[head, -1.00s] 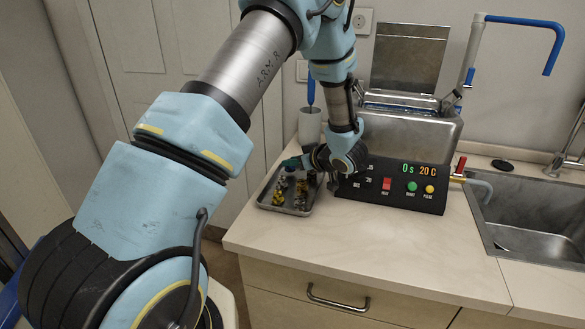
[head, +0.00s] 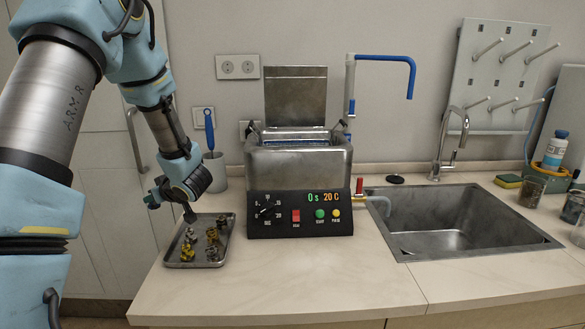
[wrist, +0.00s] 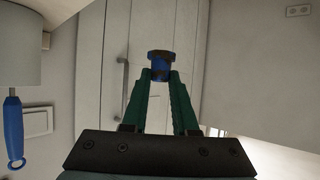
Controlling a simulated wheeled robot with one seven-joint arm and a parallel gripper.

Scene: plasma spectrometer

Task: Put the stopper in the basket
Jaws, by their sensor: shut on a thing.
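My gripper (head: 151,200) is above and left of the metal tray in the head view, with its green fingers pointing left. In the wrist view, my gripper (wrist: 159,82) is shut on a small blue and dark brown piece (wrist: 160,66), which looks like the stopper. It is held at the fingertips, clear of any surface. The steel bath (head: 298,168) stands on the counter with its lid raised. A bluish edge shows at its opening; a basket inside cannot be made out clearly.
The tray (head: 172,257) holds several small brass and steel parts. A grey cup (head: 215,170) with a blue-handled tool stands behind it. Right of the bath are a tap with a red handle (head: 360,186), a black disc (head: 395,179) and the sink (head: 425,243). The front counter is clear.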

